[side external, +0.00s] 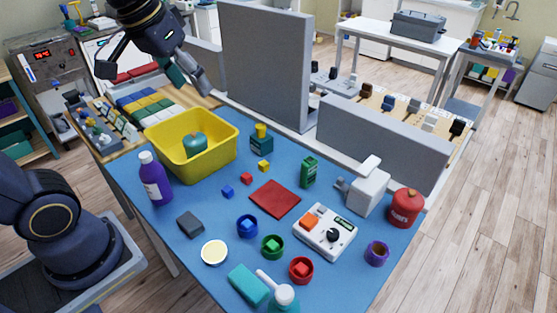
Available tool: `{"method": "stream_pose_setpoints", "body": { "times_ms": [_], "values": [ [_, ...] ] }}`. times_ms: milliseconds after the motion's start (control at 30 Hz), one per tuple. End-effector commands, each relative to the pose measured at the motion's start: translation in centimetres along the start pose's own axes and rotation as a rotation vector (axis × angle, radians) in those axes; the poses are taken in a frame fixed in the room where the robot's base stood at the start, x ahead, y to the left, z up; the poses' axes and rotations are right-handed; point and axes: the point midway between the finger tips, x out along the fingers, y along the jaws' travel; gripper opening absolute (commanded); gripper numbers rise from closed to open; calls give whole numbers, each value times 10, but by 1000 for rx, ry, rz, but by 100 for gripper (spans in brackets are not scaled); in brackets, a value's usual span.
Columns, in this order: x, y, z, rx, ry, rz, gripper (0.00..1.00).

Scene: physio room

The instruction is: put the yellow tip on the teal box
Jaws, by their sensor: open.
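A small yellow tip (261,130) stands upright on top of a dark teal box (261,143), at the back of the blue table, right of the yellow bin. The two look touching; the exact seating is too small to tell. My gripper (190,82) is open, at the upper left, above and behind the yellow bin, well apart from the tip and the box. No object shows between its fingers.
A yellow bin (165,158) holds a green round object (195,145). A purple bottle (153,178), small cubes, a red mat (275,198) and coloured rings lie around the table. Grey panels (264,60) rise behind the box.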

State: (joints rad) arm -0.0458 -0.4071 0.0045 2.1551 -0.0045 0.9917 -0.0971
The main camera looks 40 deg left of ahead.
Motion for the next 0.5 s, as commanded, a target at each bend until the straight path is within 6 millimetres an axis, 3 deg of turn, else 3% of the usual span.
{"method": "stream_pose_setpoints", "body": {
  "times_ms": [33,100,200,333,500],
  "values": [
    [-2,1,25,37,27,7,61],
    [0,1,52,81,52,13,61],
    [5,1,77,123,78,19,61],
    [9,0,91,147,91,21,61],
    [10,0,92,148,89,21,61]
  ]
}}
